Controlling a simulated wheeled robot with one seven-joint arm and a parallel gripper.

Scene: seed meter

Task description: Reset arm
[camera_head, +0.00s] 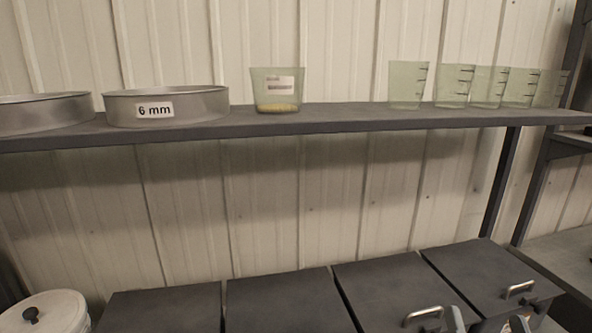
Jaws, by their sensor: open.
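My gripper and arm do not show clearly in the head view. A dark grey shelf (330,121) runs across the picture against a pale ribbed wall. On it stands a clear greenish cup (277,82) with a white label and a shallow layer of yellowish grains at the bottom. Several empty clear greenish measuring cups (407,85) with dark marks stand upright in a row at the right end of the shelf.
A round grey metal sieve labelled 6 mm (205,104) and another sieve (45,113) sit on the shelf at left. Below are several dark lidded bins (285,302) with metal handles and a white lidded bucket (60,312). The shelf is clear between the labelled cup and the row.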

